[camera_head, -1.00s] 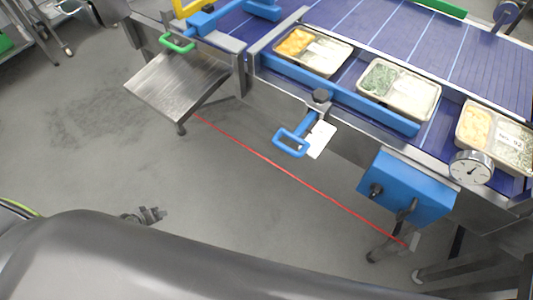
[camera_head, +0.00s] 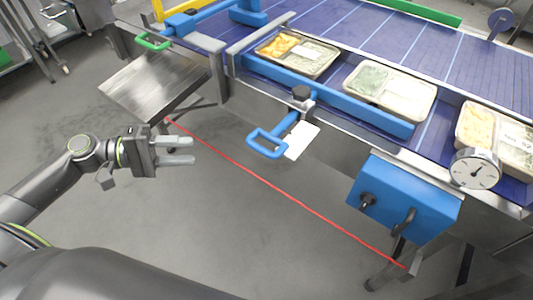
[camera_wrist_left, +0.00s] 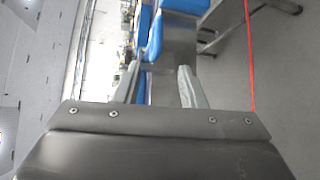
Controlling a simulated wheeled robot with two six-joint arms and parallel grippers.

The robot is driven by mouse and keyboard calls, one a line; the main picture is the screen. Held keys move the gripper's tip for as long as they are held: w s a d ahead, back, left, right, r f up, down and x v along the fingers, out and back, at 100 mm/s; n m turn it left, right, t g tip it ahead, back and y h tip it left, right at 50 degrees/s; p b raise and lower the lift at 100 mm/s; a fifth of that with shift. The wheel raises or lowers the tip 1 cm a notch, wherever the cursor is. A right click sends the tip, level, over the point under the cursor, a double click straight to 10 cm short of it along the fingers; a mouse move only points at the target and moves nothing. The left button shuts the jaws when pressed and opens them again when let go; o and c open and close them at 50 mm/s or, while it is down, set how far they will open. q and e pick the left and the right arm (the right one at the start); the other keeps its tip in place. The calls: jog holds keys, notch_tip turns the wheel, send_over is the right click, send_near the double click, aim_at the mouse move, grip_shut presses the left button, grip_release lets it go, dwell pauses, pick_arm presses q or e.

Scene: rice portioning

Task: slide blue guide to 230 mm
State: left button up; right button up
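The blue guide (camera_head: 330,96) is a long rail along the near side of the conveyor, beside the food trays. Its blue loop handle (camera_head: 266,146) sticks out toward me from a dark knob (camera_head: 301,93), over a white plate (camera_head: 302,141). Any marks on the plate are too small to read. My left gripper (camera_head: 193,152) is open and empty, left of the handle and clearly apart from it. Its two separated fingers also show in the left wrist view (camera_wrist_left: 158,88). My right gripper is not in view.
Several food trays (camera_head: 389,92) sit on the blue belt (camera_head: 400,35). A round dial (camera_head: 474,169) and a blue box (camera_head: 402,199) stand at right. A metal chute (camera_head: 155,85) is at left. A red cord (camera_head: 270,186) runs below the handle. Floor space in front is clear.

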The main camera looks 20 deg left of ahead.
aim_at(261, 147)
pick_arm(q)
jog(key=p+x, duration=0.1)
jog(key=x, duration=1.6)
jog(key=shift+d+r, duration=0.1)
jog(key=shift+d, duration=0.1)
jog(key=shift+c, duration=0.5)
jog(key=shift+s, duration=0.1)
grip_shut()
